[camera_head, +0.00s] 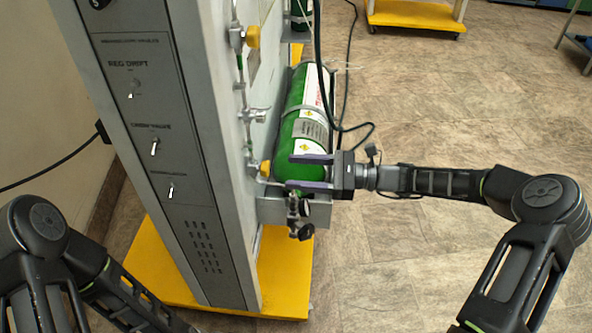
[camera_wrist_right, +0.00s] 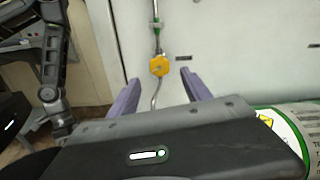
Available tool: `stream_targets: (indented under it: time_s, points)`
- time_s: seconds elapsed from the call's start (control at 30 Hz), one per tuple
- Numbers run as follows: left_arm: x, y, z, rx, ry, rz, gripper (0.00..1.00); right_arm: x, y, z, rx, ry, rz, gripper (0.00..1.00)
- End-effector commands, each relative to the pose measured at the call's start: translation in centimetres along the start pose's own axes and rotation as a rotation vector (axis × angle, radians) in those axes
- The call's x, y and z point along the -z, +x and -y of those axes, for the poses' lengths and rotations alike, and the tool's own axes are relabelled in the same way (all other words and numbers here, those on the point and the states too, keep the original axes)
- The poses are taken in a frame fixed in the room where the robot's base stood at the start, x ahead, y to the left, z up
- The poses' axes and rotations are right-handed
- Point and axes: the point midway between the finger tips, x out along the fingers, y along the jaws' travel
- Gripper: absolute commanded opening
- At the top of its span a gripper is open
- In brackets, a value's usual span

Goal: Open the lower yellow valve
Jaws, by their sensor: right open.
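The lower yellow valve (camera_head: 265,168) is a small yellow knob on the side panel of the grey trainer cabinet, beside the bottom of the green cylinder. In the right wrist view the yellow knob (camera_wrist_right: 159,66) sits on a thin pipe against the pale panel, between and beyond the purple fingertips. My right gripper (camera_head: 291,172) is open and empty, its fingers pointing left at the knob and apart from it. It also shows in the wrist view (camera_wrist_right: 160,79). My left arm shows at the lower left of the head view; its gripper is out of frame.
The green cylinder (camera_head: 303,112) lies just above my right gripper, with a black hose beside it. An upper yellow valve (camera_head: 252,37) sits higher on the panel. The yellow base (camera_head: 283,275) juts out below.

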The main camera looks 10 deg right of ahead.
Motion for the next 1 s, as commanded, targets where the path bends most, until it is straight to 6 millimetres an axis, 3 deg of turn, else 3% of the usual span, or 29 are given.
stream_targets:
  time_s: [0.17, 0.3, 0.47, 0.6, 0.67, 1.0]
  points:
    - [0.0, -0.9, -0.3, 0.0, 0.0, 0.0, 0.57, -1.2, 1.9, -0.7, -0.044, -0.01, -0.007, 0.57]
    - [0.0, -2.4, -0.9, 0.0, 0.0, 0.0, 0.57, -0.5, 2.7, -1.4, -0.076, 0.059, -0.062, 0.57]
    - [0.0, -3.7, -1.4, 0.0, 0.002, 0.0, 0.57, -0.1, 1.0, -0.9, -0.054, 0.268, -0.081, 0.57]
    - [0.0, -3.5, -1.4, 0.0, 0.003, 0.0, 0.57, 0.0, -2.1, 0.3, 0.011, 0.474, -0.029, 0.57]
    - [0.0, -3.5, -1.4, 0.0, 0.003, 0.0, 0.57, -0.7, -1.9, 0.3, 0.003, 0.514, 0.002, 0.57]
    - [0.0, -3.5, -1.4, 0.0, 0.003, 0.0, 0.57, -0.7, -1.8, 0.2, 0.0, 0.525, 0.001, 0.57]
